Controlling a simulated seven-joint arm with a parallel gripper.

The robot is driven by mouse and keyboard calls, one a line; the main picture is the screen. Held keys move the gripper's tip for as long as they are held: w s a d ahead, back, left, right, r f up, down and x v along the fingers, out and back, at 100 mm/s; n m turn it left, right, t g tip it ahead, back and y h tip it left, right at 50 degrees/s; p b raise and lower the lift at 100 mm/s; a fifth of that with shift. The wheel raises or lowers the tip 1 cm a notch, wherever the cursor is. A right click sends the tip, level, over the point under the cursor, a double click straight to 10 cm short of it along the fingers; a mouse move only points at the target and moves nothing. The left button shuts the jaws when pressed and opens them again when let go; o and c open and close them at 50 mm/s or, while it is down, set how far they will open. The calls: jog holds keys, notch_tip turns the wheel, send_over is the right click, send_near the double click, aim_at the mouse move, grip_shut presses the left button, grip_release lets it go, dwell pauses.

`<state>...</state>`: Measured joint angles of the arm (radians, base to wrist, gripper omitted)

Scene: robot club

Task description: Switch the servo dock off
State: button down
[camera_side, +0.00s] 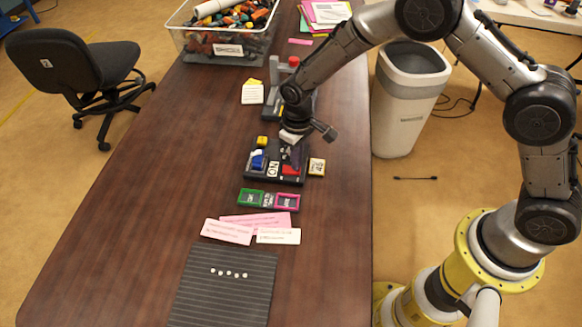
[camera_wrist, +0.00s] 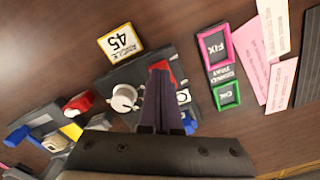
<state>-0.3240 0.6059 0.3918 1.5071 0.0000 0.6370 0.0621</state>
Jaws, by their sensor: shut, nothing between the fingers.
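The servo dock appears to be the dark unit (camera_side: 262,177) on the table, seen in the wrist view as a dark panel (camera_wrist: 100,82). It carries a red switch part (camera_side: 291,170), a white label with black letters (camera_side: 273,169) and a blue part (camera_side: 258,161). In the wrist view the red part (camera_wrist: 171,72) shows beside my fingertips, partly hidden, and a white round knob (camera_wrist: 124,98) sits to their left. My gripper (camera_side: 298,160) is shut and empty, pointing down over the dock by the red part; its fingers (camera_wrist: 160,70) are together. I cannot tell whether they touch it.
Green (camera_side: 251,197) and pink (camera_side: 287,202) framed tiles, paper slips (camera_side: 228,232) and a ribbed dark mat (camera_side: 222,300) lie nearer. A grey device (camera_side: 275,106) and a filled bin (camera_side: 225,46) stand farther back. The table's left side is clear.

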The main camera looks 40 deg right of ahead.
jog(key=shift+f, duration=0.45)
jog(key=shift+r, duration=3.55)
